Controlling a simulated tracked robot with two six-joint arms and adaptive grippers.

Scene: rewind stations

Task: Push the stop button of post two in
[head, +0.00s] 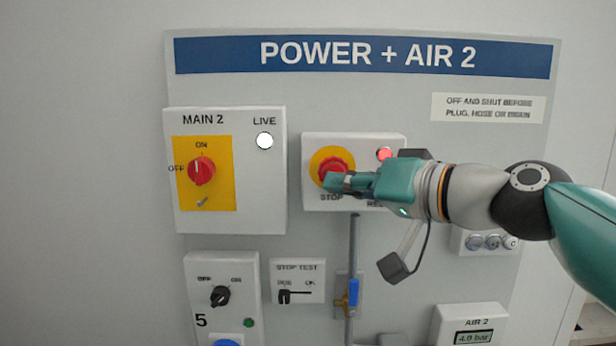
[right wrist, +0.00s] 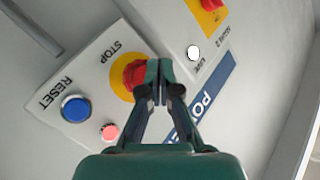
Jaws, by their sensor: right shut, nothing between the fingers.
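The red stop button (head: 326,164) sits on a yellow disc on a white box (head: 312,200) marked STOP, in the middle of the panel headed POWER + AIR 2. In the right wrist view the stop button (right wrist: 134,75) is just left of the fingertips. My right gripper (head: 332,182) is shut and empty, its tips in front of the lower part of the button in the head view. It also shows in the right wrist view (right wrist: 158,68). I cannot tell whether the tips touch the button. A red lamp (head: 384,154) on the box is lit. My left gripper is not in view.
The MAIN 2 box (head: 262,190) with a red rotary switch (head: 201,170) and a white LIVE lamp (head: 265,141) stands to the left. A blue RESET button (right wrist: 76,108) shares the stop box. Below are a grey pipe (head: 354,245), a blue-handled valve (head: 354,291) and a STOP TEST plate (head: 312,292).

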